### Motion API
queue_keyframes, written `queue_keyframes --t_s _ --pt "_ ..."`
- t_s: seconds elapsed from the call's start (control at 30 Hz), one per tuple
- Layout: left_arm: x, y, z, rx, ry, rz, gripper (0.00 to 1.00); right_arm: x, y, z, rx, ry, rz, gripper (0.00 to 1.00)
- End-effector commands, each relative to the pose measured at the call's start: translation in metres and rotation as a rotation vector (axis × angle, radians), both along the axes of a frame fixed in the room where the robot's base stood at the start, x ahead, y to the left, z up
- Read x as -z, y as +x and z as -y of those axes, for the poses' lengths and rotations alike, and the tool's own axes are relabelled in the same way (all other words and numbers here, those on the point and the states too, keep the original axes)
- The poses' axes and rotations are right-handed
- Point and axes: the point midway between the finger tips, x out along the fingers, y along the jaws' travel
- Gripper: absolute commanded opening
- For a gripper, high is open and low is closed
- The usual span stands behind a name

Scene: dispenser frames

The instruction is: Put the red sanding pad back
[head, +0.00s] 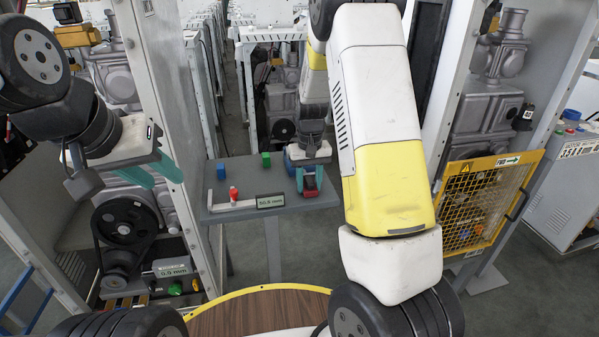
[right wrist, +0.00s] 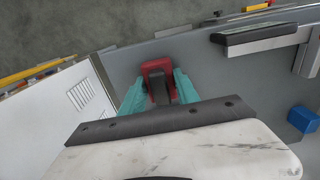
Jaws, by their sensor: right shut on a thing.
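The red sanding pad (head: 310,184) is at the right end of the small grey table (head: 225,217) in the head view. My right gripper (head: 308,178) is over it with its teal fingers on either side. In the right wrist view the red pad (right wrist: 157,67) with its dark grip sits between the teal fingers (right wrist: 159,90), which are shut on it. I cannot tell whether the pad touches the tabletop. My left gripper (head: 158,178) is open and empty, left of the table in front of a grey machine.
On the table are a blue cube (head: 221,172), a green cube (head: 266,159), a small red piece (head: 233,193) and a display (head: 270,201) on a light rail. A yellow mesh guard (head: 485,205) stands at right. The table's back left has free room.

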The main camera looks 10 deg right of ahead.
Motion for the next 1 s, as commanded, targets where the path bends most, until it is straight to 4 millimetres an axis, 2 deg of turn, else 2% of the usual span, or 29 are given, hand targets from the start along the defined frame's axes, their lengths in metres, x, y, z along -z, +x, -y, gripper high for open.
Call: queue_keyframes --t_s 0.2,0.23,0.33,0.73,0.87,1.0 --pt "0.0 0.0 0.0 0.0 0.0 0.0 0.36 0.003 0.0 0.0 0.001 0.0 -0.001 0.0" --pt "0.0 0.0 0.0 0.0 0.0 0.0 0.36 0.003 0.0 0.0 0.001 0.0 -0.001 0.39" --pt "0.0 0.0 0.0 0.0 0.0 0.0 0.36 0.003 0.0 0.0 0.001 0.0 -0.001 0.59" --pt "0.0 0.0 0.0 0.0 0.0 0.0 0.36 -0.003 0.0 0.0 0.001 0.0 0.002 0.59" --pt "0.0 0.0 0.0 0.0 0.0 0.0 0.36 -0.021 0.001 0.0 0.001 0.001 0.004 0.59" --pt "0.0 0.0 0.0 0.0 0.0 0.0 0.36 -0.053 0.001 0.0 0.0 0.001 0.006 0.59"
